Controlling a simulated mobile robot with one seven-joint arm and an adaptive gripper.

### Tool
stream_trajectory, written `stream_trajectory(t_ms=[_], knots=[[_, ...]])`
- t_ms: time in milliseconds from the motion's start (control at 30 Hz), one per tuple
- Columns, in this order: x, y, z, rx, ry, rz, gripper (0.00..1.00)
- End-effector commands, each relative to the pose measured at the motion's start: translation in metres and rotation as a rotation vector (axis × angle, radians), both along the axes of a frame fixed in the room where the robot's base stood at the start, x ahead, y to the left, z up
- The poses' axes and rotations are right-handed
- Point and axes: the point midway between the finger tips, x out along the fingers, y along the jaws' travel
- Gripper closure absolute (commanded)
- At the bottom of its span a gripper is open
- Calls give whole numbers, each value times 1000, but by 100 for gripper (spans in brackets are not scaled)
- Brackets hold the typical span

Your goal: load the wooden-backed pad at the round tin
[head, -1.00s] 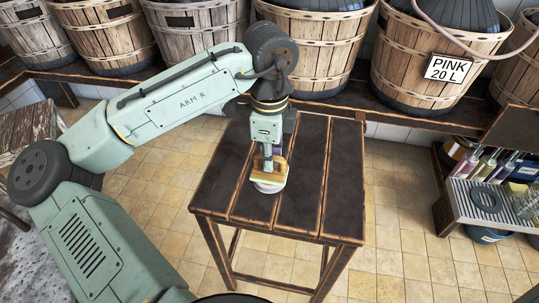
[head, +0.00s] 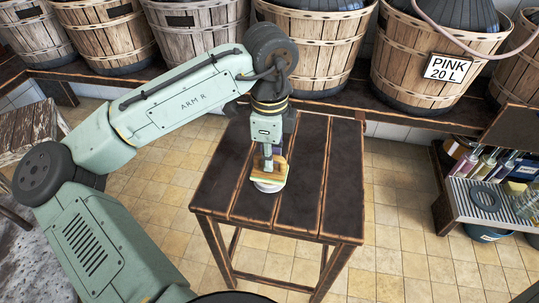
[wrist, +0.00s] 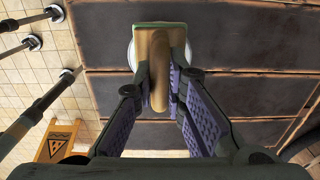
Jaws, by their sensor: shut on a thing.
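The wooden-backed pad (head: 278,171) shows a tan wooden back with a raised grip bar and a green and pale layer below it. It also shows in the wrist view (wrist: 177,36). My gripper (head: 266,158) is shut on the pad's grip bar, with purple-lined fingers on either side in the wrist view (wrist: 158,95). The round tin (head: 268,187) is pale and low on the dark table. The pad is right over the tin and hides most of it. I cannot tell whether the pad touches the tin's contents.
The dark plank table (head: 315,190) is otherwise bare. Wooden baskets with demijohns (head: 315,45) line the wall behind it. A rack (head: 490,195) with bottles and a grey ring stands at the right. A yellow floor sign (wrist: 57,142) shows in the wrist view.

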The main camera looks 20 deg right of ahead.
Motion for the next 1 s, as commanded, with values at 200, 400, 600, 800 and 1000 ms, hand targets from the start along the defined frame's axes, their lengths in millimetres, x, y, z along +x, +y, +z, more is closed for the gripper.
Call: stream_trajectory(t_ms=[200,400,600,800,1000], knots=[[-1,0,0,1,4,-1,100],[-1,0,15,0,2,-1,100],[-1,0,31,1,3,-2,100],[-1,0,47,0,2,-1,100],[0,0,63,0,1,-1,100]])
